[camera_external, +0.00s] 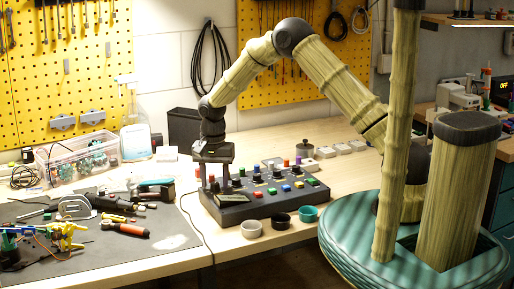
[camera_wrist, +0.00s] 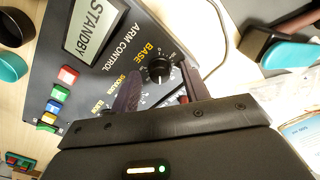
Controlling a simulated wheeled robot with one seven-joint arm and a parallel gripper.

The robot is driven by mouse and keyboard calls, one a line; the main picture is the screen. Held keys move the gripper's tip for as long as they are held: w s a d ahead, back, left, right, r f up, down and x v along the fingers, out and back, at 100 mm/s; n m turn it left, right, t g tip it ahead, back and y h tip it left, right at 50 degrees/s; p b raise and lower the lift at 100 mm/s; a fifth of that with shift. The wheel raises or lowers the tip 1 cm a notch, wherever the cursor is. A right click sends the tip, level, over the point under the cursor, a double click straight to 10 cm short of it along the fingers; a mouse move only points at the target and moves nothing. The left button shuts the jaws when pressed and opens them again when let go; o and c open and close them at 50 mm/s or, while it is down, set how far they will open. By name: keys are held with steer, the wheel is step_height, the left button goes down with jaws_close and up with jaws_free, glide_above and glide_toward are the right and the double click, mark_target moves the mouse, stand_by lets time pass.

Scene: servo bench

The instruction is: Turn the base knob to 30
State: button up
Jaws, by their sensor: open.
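The black base knob (camera_wrist: 158,70) sits beside the yellow BASE label on the dark ARM CONTROL panel (camera_wrist: 108,75), with white scale marks around it. A white mark shows on the knob's lower side; I cannot read its setting. My gripper (camera_wrist: 158,82) is open, its two fingers on either side of the knob with a visible gap each side. Contact is not visible. The panel's display (camera_wrist: 93,28) reads STANDBY. In the external view, my gripper (camera_external: 215,180) points down over the left end of the control box (camera_external: 262,211); the knob is hidden there.
Several coloured buttons (camera_wrist: 57,95) lie along the panel. White, black and teal cups (camera_external: 251,229) stand before the box. A cable (camera_external: 196,225) runs along its left side. A spray bottle (camera_external: 134,135) stands behind.

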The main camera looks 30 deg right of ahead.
steer(key=shift+f, duration=0.2)
steer(key=c, duration=1)
